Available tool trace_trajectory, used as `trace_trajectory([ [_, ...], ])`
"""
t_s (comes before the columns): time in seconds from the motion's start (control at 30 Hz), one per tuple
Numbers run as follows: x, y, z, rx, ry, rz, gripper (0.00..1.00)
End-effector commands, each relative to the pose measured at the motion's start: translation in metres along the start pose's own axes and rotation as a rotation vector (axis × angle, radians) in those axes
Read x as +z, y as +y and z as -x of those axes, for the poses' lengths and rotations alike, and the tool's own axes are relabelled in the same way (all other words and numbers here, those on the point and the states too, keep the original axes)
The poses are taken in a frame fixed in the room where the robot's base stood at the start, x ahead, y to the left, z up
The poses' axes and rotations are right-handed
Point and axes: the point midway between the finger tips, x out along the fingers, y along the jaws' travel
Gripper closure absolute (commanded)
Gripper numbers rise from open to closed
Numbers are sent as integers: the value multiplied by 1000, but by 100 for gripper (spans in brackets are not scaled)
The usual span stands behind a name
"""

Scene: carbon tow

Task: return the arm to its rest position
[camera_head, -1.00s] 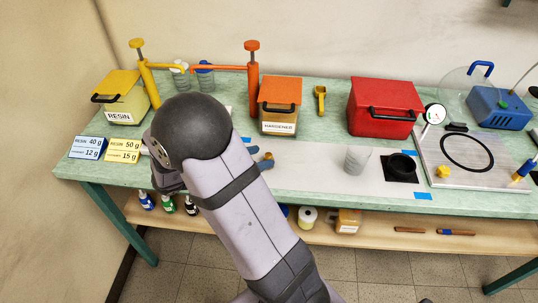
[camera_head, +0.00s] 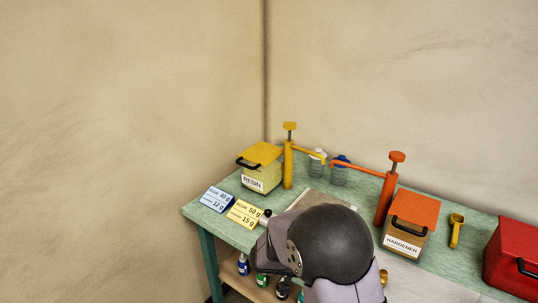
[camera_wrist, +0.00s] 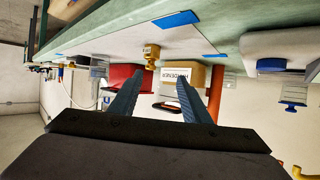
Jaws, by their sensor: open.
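My arm (camera_head: 335,245) stands over the front of the green bench (camera_head: 225,228) in the head view, its dark rounded joint hiding part of the bench top. My gripper (camera_wrist: 160,77) shows in the wrist view with two blue-grey fingers apart and nothing held between them. That view is upside down. A small brass-coloured piece (camera_wrist: 151,52) stands beyond the fingertips, apart from them as far as I can tell. The fingers are hidden behind my arm in the head view.
Bare wall is left.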

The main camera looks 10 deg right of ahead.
Motion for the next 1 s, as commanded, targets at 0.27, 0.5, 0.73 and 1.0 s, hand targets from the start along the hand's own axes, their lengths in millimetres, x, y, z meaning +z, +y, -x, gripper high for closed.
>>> trace_trajectory([
  [0.27, -7, -85, 28, -432, -163, 10, 57],
  [0.5, 16, -127, 110, -875, -424, 216, 57],
  [0.73, 54, -68, 176, -1087, -684, 603, 57],
  [1.0, 67, 62, 176, -1007, -886, 1102, 57],
])
